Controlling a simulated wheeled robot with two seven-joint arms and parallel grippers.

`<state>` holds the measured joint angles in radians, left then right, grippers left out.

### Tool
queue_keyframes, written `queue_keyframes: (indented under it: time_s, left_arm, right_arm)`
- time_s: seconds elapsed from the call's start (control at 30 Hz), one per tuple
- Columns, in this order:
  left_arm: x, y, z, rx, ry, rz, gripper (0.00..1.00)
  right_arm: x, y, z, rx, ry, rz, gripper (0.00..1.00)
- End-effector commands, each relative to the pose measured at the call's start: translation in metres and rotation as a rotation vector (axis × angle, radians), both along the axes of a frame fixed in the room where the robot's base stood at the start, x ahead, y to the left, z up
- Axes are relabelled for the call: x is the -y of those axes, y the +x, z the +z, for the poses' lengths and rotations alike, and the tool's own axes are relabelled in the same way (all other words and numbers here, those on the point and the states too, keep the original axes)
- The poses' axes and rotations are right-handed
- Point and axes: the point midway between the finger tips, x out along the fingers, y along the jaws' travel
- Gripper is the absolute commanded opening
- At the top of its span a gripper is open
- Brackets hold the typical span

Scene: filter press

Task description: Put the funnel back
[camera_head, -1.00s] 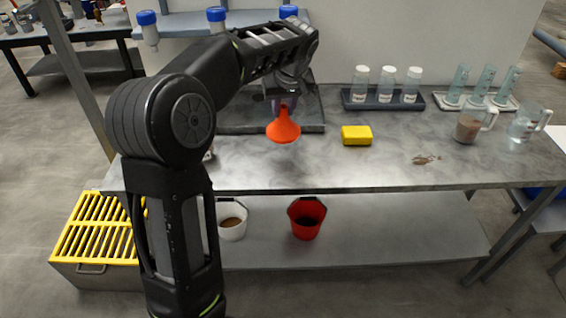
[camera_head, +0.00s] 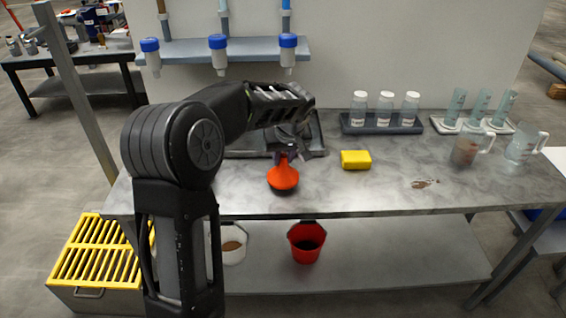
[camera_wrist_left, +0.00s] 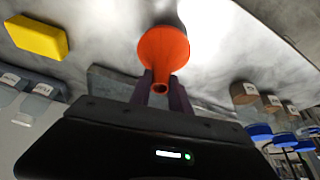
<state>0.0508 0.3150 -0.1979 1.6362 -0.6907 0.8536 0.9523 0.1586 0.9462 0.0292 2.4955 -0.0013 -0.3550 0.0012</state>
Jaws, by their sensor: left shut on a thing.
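The orange funnel (camera_head: 283,179) is upright, wide mouth down, over the grey bench top (camera_head: 330,195), left of the yellow block. A dark shadow lies close under its rim; I cannot tell whether the rim touches the bench. My left gripper (camera_head: 285,154) is shut on the funnel's narrow stem from above. In the left wrist view the funnel (camera_wrist_left: 163,48) sits between the two dark fingers (camera_wrist_left: 162,88), its stem opening facing the camera. My right gripper is not in view.
A yellow block (camera_head: 356,160) lies right of the funnel. A rack of white-capped bottles (camera_head: 383,124), a tray of cylinders (camera_head: 471,125) and two jugs (camera_head: 520,147) stand farther right. A brown spill (camera_head: 424,184) marks the bench. A red bucket (camera_head: 306,249) is below.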

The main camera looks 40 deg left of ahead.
Motion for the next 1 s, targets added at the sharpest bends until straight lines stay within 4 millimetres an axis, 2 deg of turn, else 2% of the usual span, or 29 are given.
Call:
queue_keyframes:
  time_s: [0.17,0.57,0.6,0.83,1.0]
  left_arm:
    - [0.000,0.000,-0.022,-0.002,0.000,0.001,0.00]
    - [0.000,0.000,-0.028,0.000,0.000,0.000,0.00]
    - [0.000,0.000,-0.026,0.000,0.000,0.001,0.26]
    - [0.000,0.000,-0.026,0.000,0.000,0.000,0.44]
    - [0.000,0.000,-0.026,0.000,0.000,0.000,0.45]
  right_arm:
    - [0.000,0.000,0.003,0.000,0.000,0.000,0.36]
    - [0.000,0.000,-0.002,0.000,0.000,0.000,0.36]
    - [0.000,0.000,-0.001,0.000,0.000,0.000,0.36]
    - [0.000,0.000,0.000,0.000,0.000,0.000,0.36]
    - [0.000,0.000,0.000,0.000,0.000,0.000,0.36]
